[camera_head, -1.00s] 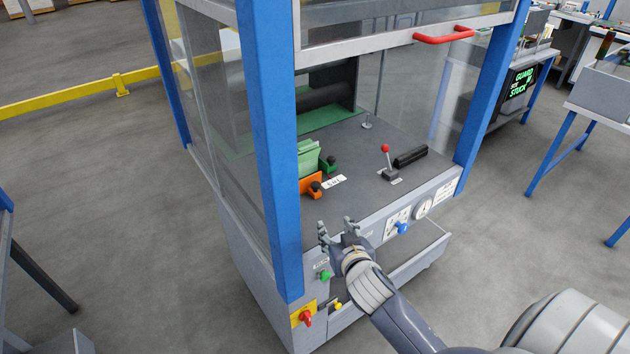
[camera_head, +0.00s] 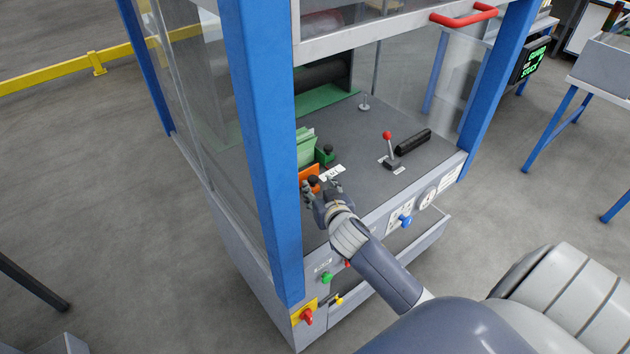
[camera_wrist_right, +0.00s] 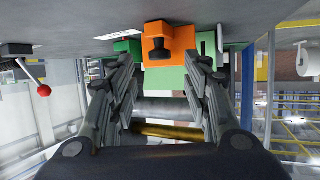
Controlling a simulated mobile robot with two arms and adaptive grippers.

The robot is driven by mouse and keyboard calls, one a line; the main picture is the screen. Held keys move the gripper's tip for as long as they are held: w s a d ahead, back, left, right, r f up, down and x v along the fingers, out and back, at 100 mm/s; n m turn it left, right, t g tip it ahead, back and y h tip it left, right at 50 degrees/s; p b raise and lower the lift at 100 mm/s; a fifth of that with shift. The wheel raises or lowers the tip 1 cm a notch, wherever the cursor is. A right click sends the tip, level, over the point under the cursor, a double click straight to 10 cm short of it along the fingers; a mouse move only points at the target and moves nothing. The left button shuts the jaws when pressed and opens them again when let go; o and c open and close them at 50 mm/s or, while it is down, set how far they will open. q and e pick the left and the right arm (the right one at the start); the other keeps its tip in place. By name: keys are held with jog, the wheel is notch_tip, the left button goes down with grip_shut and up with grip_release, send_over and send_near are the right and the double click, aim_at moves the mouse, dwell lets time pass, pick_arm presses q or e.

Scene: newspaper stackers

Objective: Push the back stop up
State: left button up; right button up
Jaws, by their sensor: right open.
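My right gripper (camera_head: 318,190) reaches over the machine's front edge, open, with its fingers just in front of an orange stop block (camera_head: 308,171) with a black knob. In the right wrist view, the open fingers (camera_wrist_right: 160,66) stand on either side of the orange block (camera_wrist_right: 181,42), apart from it as far as I can tell. A green block (camera_head: 325,156) with a black knob stands behind the orange one. No readable label tells which is the back stop. My left gripper is not in view.
A blue post (camera_head: 260,150) stands close left of my right gripper. A red-knobbed lever (camera_head: 388,145) and a black bar (camera_head: 413,142) are to the right on the grey deck (camera_head: 358,135). The raised guard's red handle (camera_head: 464,16) is above. Knobs line the front panel.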

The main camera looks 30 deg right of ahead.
aim_at(313, 180)
jog(key=x, duration=0.5)
jog(key=shift+w+f, duration=0.1)
jog(key=shift+f, duration=0.05)
jog(key=shift+c, duration=1.1)
grip_shut()
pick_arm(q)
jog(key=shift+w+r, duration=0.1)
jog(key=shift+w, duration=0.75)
pick_arm(e)
jog(key=shift+w, duration=0.1)
